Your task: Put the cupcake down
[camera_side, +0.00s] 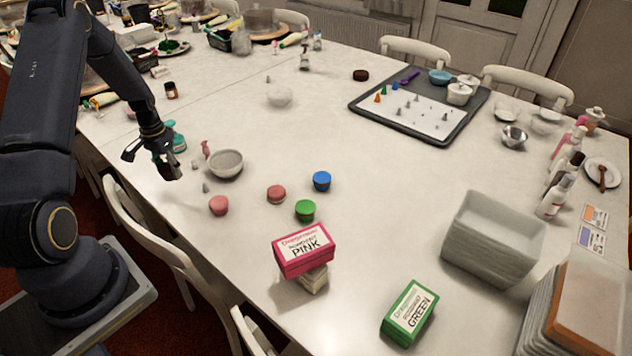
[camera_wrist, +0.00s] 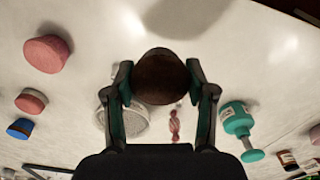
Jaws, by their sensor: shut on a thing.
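My gripper (camera_side: 152,158) is at the left of the table in the side view, raised above the surface near its edge. In the wrist view, my gripper (camera_wrist: 160,84) has its two fingers on either side of a dark brown, rounded cupcake (camera_wrist: 160,76) and is shut on it. In the side view the cupcake is hard to make out against the dark fingers. A dark shadow lies on the white table beyond it in the wrist view. The cupcake's underside and any contact with the table cannot be seen.
A pink cupcake (camera_side: 219,205), a pink-topped one (camera_side: 276,194), a green one (camera_side: 305,210) and a blue one (camera_side: 321,181) stand right of my gripper. A grey bowl (camera_side: 226,163) and a teal bottle (camera_wrist: 238,120) are close.

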